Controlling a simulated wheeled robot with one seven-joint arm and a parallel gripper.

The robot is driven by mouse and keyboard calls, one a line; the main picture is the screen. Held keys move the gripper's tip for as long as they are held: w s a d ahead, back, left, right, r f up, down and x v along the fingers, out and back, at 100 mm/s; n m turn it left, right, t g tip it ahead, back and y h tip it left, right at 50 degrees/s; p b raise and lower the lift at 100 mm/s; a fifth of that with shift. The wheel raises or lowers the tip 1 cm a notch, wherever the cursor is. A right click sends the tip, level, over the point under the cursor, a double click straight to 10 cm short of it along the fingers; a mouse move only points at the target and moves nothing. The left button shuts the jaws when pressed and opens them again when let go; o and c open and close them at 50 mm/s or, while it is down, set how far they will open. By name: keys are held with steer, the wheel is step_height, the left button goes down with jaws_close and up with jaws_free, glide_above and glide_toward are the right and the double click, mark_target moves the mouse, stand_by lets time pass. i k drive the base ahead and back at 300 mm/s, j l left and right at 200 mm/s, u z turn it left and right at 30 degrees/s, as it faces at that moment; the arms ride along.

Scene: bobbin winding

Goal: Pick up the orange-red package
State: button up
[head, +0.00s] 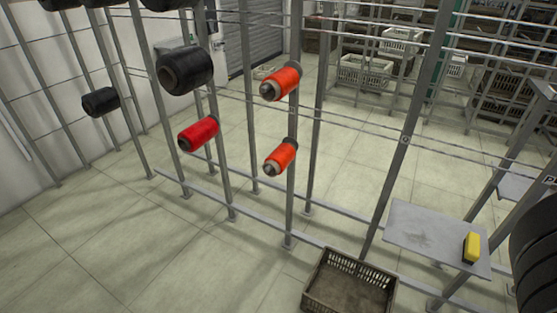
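Two orange-red packages are mounted one above the other on a grey upright of the rack. The upper orange-red package (285,82) and the lower orange-red package (282,155) each show a grey core end at their left. A deeper red package (199,134) sits on the upright to their left. Nothing touches the orange-red packages apart from their mounts. My gripper does not show in this view, so whether it is open or shut cannot be seen.
Black packages (187,71) (101,102) hang at left. An empty brown crate (349,284) stands on the floor below. A grey shelf plate (420,232) holds a yellow block (471,247). A large dark ribbed object (537,255) fills the right edge. The left floor is clear.

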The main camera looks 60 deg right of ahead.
mark_target(284, 153)
steer(key=k, duration=0.45)
steer(key=z, duration=0.4)
steer(key=k+z, duration=0.15)
steer(key=z, duration=0.3)
steer(key=l+z, duration=0.1)
steer(key=z, duration=0.3)
steer(key=i+j+z, duration=0.15)
steer(key=j+z, duration=0.2)
steer(key=i+j+z, duration=0.1)
steer(key=j+z, duration=0.65)
steer(key=i+j, duration=0.1)
steer(key=j, duration=0.75)
steer(key=i+j, duration=0.15)
steer(key=j, duration=0.25)
steer(key=i+j, duration=0.1)
steer(key=j, duration=0.3)
